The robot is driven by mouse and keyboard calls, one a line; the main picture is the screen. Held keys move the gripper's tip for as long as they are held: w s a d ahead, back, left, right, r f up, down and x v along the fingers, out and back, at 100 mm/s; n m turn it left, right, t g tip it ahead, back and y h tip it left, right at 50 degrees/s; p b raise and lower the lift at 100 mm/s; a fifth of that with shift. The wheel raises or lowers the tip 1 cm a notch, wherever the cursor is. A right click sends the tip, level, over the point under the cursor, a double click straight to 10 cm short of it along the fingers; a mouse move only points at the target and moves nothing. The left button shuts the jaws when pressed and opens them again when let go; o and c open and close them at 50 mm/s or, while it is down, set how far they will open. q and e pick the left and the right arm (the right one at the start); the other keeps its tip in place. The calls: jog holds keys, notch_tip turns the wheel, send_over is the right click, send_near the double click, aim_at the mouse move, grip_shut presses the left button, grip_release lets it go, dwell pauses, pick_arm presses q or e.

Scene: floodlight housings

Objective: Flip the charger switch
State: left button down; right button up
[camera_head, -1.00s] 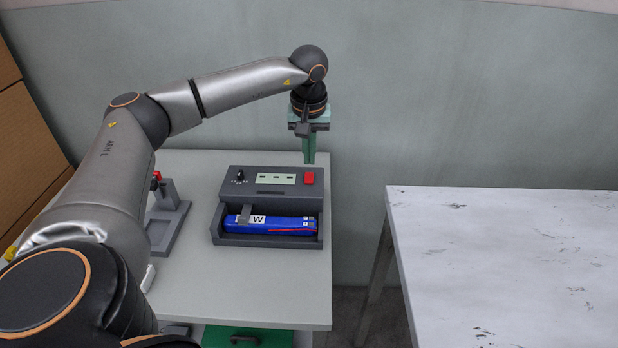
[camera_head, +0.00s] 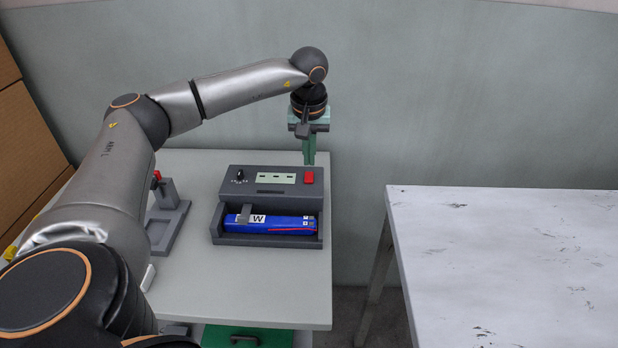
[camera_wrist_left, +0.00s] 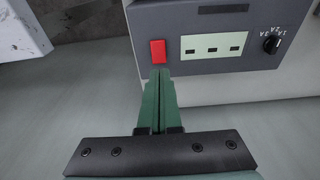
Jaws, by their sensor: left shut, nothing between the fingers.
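The grey charger (camera_head: 270,185) stands on the table with a red switch (camera_head: 309,177) at the right of its top panel. A blue battery pack (camera_head: 285,224) lies in its front bay. My left gripper (camera_head: 309,160) is shut and empty, pointing down behind the charger near the switch. In the left wrist view the shut green fingertips (camera_wrist_left: 159,72) are right at the edge of the red switch (camera_wrist_left: 158,52); I cannot tell whether they touch it. The panel's light display (camera_wrist_left: 214,47) and black dial (camera_wrist_left: 271,44) show there too. My right gripper is not in view.
A grey stand (camera_head: 167,220) with a red-tipped part is left of the charger, partly behind my arm. A wall rises behind the table. A second, worn white table (camera_head: 510,265) is at the right, across a gap. Cardboard boxes (camera_head: 30,140) are at the far left.

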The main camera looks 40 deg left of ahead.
aim_at(309, 172)
pick_arm(q)
jog(key=shift+f+b, duration=0.4)
jog(key=shift+f, duration=0.65)
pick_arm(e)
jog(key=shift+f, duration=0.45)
pick_arm(q)
jog(key=shift+r, duration=0.1)
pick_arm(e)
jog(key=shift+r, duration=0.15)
pick_arm(q)
notch_tip(309, 172, up, 3)
jog(key=p, duration=0.3)
jog(key=shift+r+p, duration=0.4)
jog(key=shift+p, duration=0.05)
notch_tip(309, 172, up, 3)
jog(key=p, duration=0.3)
jog(key=shift+r, duration=0.1)
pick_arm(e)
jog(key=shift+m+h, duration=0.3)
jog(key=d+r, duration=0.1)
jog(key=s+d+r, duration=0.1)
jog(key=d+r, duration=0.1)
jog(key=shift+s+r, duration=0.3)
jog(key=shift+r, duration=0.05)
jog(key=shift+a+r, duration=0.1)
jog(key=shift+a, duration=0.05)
